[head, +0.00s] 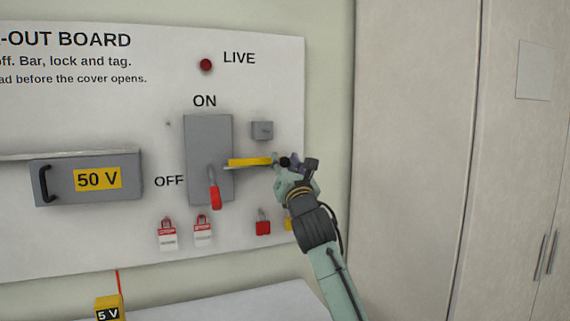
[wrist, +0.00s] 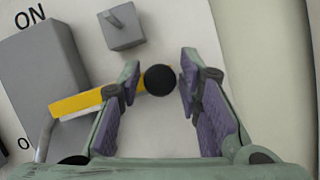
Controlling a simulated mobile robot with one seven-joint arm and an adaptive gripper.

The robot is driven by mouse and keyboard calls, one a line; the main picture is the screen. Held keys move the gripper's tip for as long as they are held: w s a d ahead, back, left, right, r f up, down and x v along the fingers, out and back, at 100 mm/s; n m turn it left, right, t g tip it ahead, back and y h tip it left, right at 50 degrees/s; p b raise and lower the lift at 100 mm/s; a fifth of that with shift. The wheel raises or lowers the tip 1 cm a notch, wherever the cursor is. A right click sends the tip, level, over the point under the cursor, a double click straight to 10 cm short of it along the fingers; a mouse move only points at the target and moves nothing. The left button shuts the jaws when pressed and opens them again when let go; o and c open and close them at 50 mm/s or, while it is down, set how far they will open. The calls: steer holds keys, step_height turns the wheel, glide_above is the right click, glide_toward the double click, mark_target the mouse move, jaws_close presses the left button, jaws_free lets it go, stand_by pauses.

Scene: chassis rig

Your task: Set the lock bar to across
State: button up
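The yellow lock bar (head: 250,162) lies roughly level, its left end over the lower right part of the grey switch box (head: 209,140). A black knob sits at the bar's right end and shows in the wrist view (wrist: 160,80). My gripper (head: 284,165) is at that knob; in the wrist view its purple-padded fingers are apart, one on each side of the knob, with small gaps visible. The bar also shows in the wrist view (wrist: 82,102), passing behind the left finger. The red-gripped switch handle (head: 215,196) points down beside OFF.
A small grey block (head: 262,130) is on the board above the knob. Red padlocks (head: 263,222) and red-and-white tags (head: 203,230) hang below. A tall cabinet (head: 420,150) stands at right.

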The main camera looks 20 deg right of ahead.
mark_target(259, 162)
jaws_close()
stand_by(0.4)
steer(key=a+b, duration=0.2)
steer(key=a, duration=0.4)
steer(key=shift+a, duration=0.2)
steer(key=shift+o, duration=1.2)
jaws_free()
steer(key=shift+s+a, duration=0.1)
steer(key=shift+a, duration=0.05)
steer(key=shift+o, duration=0.3)
